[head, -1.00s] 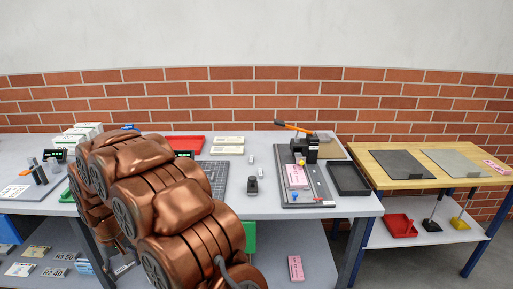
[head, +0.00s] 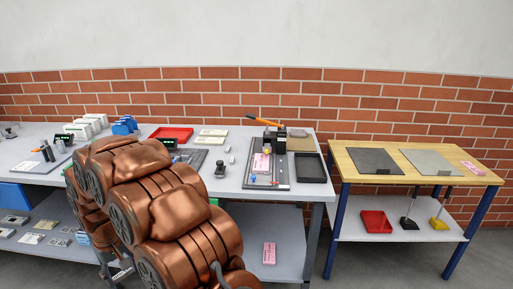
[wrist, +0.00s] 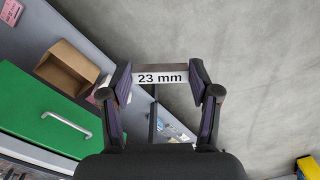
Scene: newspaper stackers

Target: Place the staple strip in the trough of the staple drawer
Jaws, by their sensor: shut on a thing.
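My gripper (wrist: 161,84) shows in the wrist view, its two fingers closed on the ends of a strip (wrist: 160,77) with a white face marked "23 mm" and a dark upper edge. I take this to be the staple strip. It is held in the air, with grey floor behind it. In the head view my copper arm hides the gripper and the strip. A black stapler (head: 274,142) with an orange lever stands on a grey base near the right end of the grey table. I cannot make out its staple drawer or trough.
A dark tray (head: 311,168) lies right of the stapler. A wooden-topped table (head: 400,160) stands further right, with floor between. In the wrist view, a green drawer front (wrist: 40,115) with a metal handle and an open cardboard box (wrist: 68,68) are at left.

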